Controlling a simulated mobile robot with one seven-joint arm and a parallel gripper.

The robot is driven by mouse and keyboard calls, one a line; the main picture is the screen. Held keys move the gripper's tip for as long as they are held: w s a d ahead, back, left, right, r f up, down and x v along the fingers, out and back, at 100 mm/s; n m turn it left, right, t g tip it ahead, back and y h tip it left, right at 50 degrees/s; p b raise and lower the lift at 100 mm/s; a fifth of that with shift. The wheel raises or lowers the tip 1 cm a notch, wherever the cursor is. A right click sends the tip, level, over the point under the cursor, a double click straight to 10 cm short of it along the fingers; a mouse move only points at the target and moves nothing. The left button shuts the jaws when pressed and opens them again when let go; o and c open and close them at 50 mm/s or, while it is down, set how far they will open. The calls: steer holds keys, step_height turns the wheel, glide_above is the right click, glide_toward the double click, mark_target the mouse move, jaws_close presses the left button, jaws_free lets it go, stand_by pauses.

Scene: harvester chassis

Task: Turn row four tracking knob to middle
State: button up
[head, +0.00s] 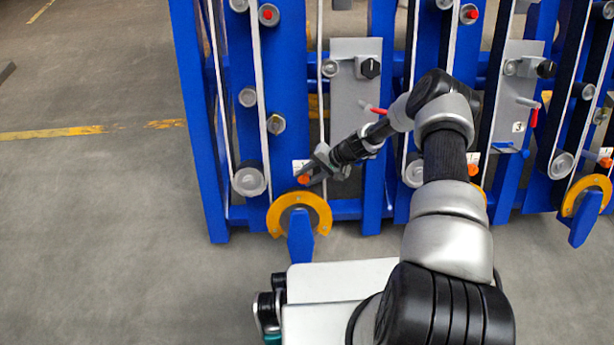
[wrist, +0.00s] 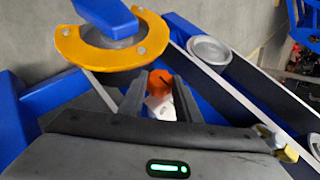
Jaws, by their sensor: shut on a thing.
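A small orange tracking knob (head: 304,179) sits on the blue chassis just above an orange half-ring guard, at the left row unit. It also shows in the wrist view (wrist: 160,80), with a dark mark on its face. My gripper (head: 310,174) reaches it from the upper right and is shut on it. In the wrist view the two dark fingers (wrist: 158,93) stand on either side of the knob. A white label (head: 300,166) is beside the knob; its number is too small to read. The knob's exact pointer direction is hard to tell.
The yellow-orange guard (wrist: 105,52) and a blue bar are close beside the fingers. Belts and round pulleys (wrist: 209,50) run nearby. Grey plates with black knobs (head: 370,68) and red-tipped levers (head: 376,110) stand higher up. The floor at left is clear.

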steer(key=o, duration=1.1)
steer(key=shift+c, duration=0.2)
steer(key=shift+r, duration=0.1)
steer(key=p+v, duration=0.4)
steer(key=v, duration=1.3)
steer(key=shift+d+r, duration=0.1)
